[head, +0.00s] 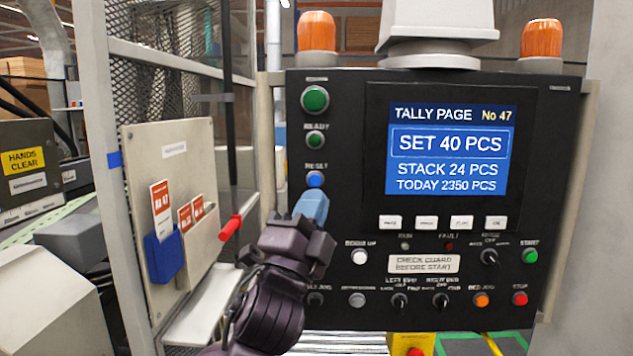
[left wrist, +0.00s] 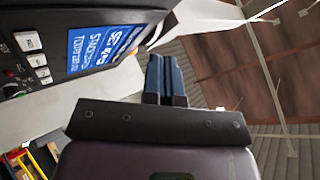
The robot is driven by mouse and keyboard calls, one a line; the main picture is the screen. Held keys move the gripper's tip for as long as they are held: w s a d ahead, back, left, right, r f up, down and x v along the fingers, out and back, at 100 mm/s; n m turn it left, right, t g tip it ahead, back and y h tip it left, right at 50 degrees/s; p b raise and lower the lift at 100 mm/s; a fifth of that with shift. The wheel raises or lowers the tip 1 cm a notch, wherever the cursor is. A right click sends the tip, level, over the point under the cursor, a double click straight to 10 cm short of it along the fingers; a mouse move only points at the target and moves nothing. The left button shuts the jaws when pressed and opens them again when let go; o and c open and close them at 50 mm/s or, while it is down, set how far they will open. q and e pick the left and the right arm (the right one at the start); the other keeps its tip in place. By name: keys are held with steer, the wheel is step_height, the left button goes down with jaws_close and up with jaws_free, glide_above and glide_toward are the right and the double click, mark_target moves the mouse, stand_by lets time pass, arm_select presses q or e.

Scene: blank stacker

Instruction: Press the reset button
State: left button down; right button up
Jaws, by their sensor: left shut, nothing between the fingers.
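The reset button (head: 315,179) is a small blue button under a "RESET" label on the left side of the black control panel (head: 345,120). My left gripper (head: 312,203) has blue fingertips and is shut and empty. In the head view its tips are just below the reset button. I cannot tell whether they touch the panel. In the left wrist view the shut blue fingers (left wrist: 165,75) point past the edge of the panel (left wrist: 90,15). My right gripper is not in view.
A screen (head: 450,150) reads "SET 40 PCS". Green buttons (head: 315,99) sit above the reset button; a white button (head: 359,257) and several knobs lie below. A mesh guard with a red handle (head: 231,227) and a board (head: 170,140) stand at left.

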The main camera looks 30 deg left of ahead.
mark_target(315, 180)
arm_select(q)
steer(key=w+a+b, duration=0.1)
steer(key=w+a, duration=0.3)
steer(key=w, duration=0.3)
steer(key=shift+w+a, duration=0.3)
steer(key=shift+a, duration=0.05)
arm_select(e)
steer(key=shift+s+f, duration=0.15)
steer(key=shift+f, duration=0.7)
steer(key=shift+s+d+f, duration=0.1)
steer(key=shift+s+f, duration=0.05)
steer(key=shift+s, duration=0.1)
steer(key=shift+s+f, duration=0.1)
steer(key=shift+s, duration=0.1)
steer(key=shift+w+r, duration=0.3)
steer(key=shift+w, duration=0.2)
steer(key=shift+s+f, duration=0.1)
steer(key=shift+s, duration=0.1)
